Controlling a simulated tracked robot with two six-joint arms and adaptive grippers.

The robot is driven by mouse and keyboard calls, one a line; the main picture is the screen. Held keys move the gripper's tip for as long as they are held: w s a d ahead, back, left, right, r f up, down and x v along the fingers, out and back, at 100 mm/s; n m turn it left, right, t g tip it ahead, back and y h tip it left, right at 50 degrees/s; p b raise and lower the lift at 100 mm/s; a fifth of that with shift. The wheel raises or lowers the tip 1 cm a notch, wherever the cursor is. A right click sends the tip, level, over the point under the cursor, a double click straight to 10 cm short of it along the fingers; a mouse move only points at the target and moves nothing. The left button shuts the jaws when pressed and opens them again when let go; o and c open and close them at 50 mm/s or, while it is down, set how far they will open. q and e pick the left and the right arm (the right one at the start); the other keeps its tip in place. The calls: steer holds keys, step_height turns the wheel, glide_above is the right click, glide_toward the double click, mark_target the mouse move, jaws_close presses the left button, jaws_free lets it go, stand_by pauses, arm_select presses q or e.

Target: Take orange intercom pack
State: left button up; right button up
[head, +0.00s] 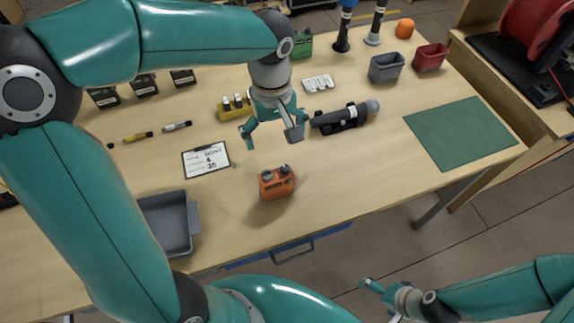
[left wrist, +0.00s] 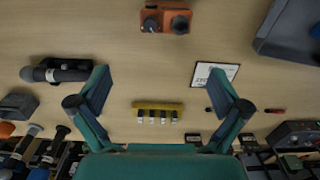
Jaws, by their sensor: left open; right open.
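The orange intercom pack (head: 277,184) stands on the wooden table near its front edge, with two dark knobs on top. It also shows at the top of the left wrist view (left wrist: 166,17). My left gripper (head: 270,136) is open and empty above the table, behind the pack and apart from it.
A dark microphone in a holder (head: 345,117) lies right of my left gripper. A yellow battery holder (head: 234,106) and a clipboard (head: 206,159) are to its left. A grey tray (head: 168,222) sits at the front left. A green mat (head: 460,133) lies at right. Table around the pack is clear.

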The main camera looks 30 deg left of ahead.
mark_target(274, 174)
arm_select(q)
steer(key=f, duration=1)
steer(key=shift+s+a+f, duration=0.2)
steer(key=shift+s+f, duration=0.15)
steer(key=shift+f, duration=0.05)
steer(key=shift+f+p, duration=0.35)
steer(key=shift+f, duration=0.15)
step_height(274, 174, down, 3)
steer(key=shift+s+f+p, duration=0.1)
steer(key=shift+f+p, duration=0.1)
steer(key=shift+p, duration=0.2)
steer(key=shift+f, duration=0.55)
steer(key=c, duration=1.1)
arm_select(e)
steer(key=shift+s+a+r, duration=0.1)
steer(key=shift+s+r, duration=0.15)
steer(key=shift+r, duration=0.7)
arm_select(q)
steer(key=shift+r, duration=0.15)
